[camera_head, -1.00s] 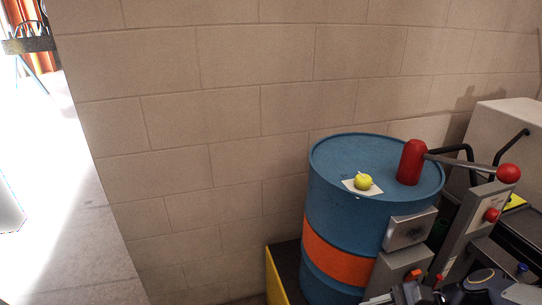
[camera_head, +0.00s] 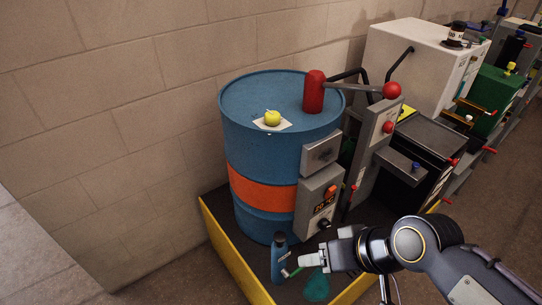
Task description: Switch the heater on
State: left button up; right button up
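A blue drum (camera_head: 262,160) with an orange band stands against the block wall. A grey control box (camera_head: 309,219), seemingly the heater's, is on its right side. The box has an orange-red switch (camera_head: 330,191), a small lit display (camera_head: 323,206) that seems to read 20 °C, and a dark knob (camera_head: 324,224). Whether the switch is on is too small to tell. My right gripper (camera_head: 303,262) is below the box, in front of the drum's base, apart from the switch. Its finger gap is not clear. My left gripper is out of view.
A blue bottle (camera_head: 279,258) stands close to the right gripper's tips. A teal patch (camera_head: 317,286) lies on the yellow-edged platform (camera_head: 229,254). Machines crowd the right.

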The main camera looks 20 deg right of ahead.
aim_at(331, 191)
jog(key=z, duration=1.3)
jog(key=i+l, duration=0.1)
jog(key=l, duration=0.5)
